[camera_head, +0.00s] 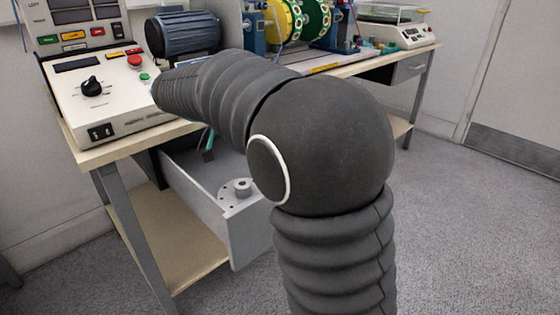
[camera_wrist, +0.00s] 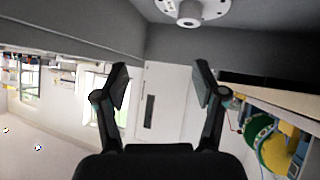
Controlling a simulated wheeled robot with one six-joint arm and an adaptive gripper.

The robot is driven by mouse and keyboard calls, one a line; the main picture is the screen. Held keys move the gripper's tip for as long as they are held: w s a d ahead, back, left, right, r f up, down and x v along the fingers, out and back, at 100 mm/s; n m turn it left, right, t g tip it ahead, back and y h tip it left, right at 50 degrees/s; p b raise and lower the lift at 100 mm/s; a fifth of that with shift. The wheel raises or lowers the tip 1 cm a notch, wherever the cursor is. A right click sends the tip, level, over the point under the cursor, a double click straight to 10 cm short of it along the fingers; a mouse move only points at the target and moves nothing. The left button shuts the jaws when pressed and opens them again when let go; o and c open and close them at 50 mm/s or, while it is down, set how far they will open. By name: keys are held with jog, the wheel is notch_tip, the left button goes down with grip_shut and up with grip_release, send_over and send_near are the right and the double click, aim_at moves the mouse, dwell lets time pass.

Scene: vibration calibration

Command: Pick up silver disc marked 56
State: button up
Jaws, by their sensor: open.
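A silver disc (camera_head: 238,193) with a raised round hub and small holes lies in the open drawer under the bench. In the wrist view the silver disc (camera_wrist: 190,10) is at the top edge, partly cut off, with its hub facing the camera. No number is readable on it. My gripper (camera_wrist: 162,82) is open, with nothing between its two dark fingers. In the wrist picture, the disc is above the fingertips and apart from them. In the head view the gripper is hidden behind my dark arm.
The drawer (camera_head: 190,188) has grey side walls around the disc. The bench top (camera_head: 130,150) overhangs it and carries a control panel (camera_head: 112,95), a blue motor (camera_head: 183,33), a yellow and green rotor (camera_head: 285,18) and a scale (camera_head: 395,33). The floor at right is clear.

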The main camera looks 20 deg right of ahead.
jog(key=w+a+f+m+h, duration=0.1)
jog(key=w+a+f+m, duration=0.1)
jog(key=w, duration=0.2)
jog(key=shift+m, duration=0.3)
jog(key=x, duration=0.7)
jog(key=shift+w+d+f, duration=0.1)
jog(key=shift+w+f, duration=0.05)
jog(key=shift+f, duration=0.1)
jog(key=shift+x, duration=3)
jog(key=shift+w+f, duration=0.1)
grip_shut()
